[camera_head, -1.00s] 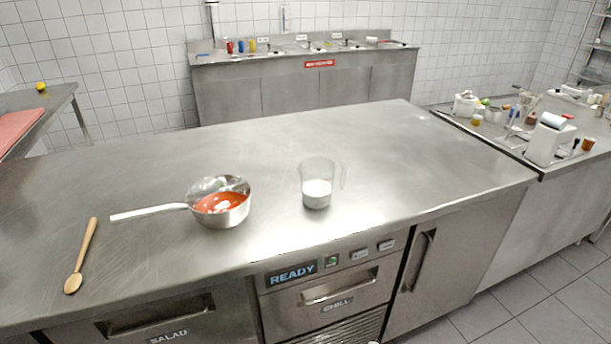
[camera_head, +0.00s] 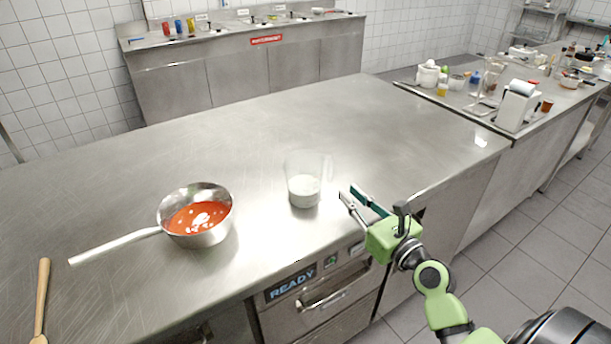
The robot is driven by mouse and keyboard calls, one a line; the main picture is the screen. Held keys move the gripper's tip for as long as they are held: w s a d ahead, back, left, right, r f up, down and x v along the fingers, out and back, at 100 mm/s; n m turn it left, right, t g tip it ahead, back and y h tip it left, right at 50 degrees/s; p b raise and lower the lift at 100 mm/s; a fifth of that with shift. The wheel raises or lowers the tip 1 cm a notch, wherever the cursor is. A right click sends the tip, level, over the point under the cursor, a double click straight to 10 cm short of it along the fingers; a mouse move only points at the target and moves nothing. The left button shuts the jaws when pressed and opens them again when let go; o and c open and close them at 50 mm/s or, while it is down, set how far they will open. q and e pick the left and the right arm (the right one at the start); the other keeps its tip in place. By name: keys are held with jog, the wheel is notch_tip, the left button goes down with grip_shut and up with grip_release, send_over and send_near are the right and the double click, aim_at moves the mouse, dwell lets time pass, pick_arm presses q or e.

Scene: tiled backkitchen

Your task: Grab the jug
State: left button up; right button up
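The jug (camera_head: 304,190) is a clear measuring jug with white contents in its lower part. It stands upright on the steel counter, right of the saucepan, with its handle on the right side. My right gripper (camera_head: 350,194) is at the counter's front edge, to the right of the jug and apart from it. Its two fingers are spread with a gap between them, and nothing is held. The fingers point left towards the jug. My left gripper is not in view.
A saucepan (camera_head: 197,217) with red sauce stands left of the jug, its handle pointing left. A wooden spoon (camera_head: 41,300) lies at the far left. The steel counter (camera_head: 250,130) behind the jug is clear. A side counter (camera_head: 470,100) with several items stands at the right.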

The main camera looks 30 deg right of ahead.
aim_at(332, 174)
jog(key=w, duration=0.5)
jog(key=shift+f, duration=0.2)
jog(key=shift+w, duration=0.15)
jog(key=shift+w+r+p, duration=0.35)
jog(key=shift+w+p, duration=0.05)
jog(key=shift+w, duration=0.2)
jog(key=w, duration=0.3)
jog(key=shift+w+d, duration=0.15)
jog(key=shift+w, duration=0.2)
jog(key=shift+w+f, duration=0.1)
jog(key=shift+w, duration=0.05)
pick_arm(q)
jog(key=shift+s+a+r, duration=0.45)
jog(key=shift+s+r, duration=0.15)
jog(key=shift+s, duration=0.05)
pick_arm(e)
grip_shut()
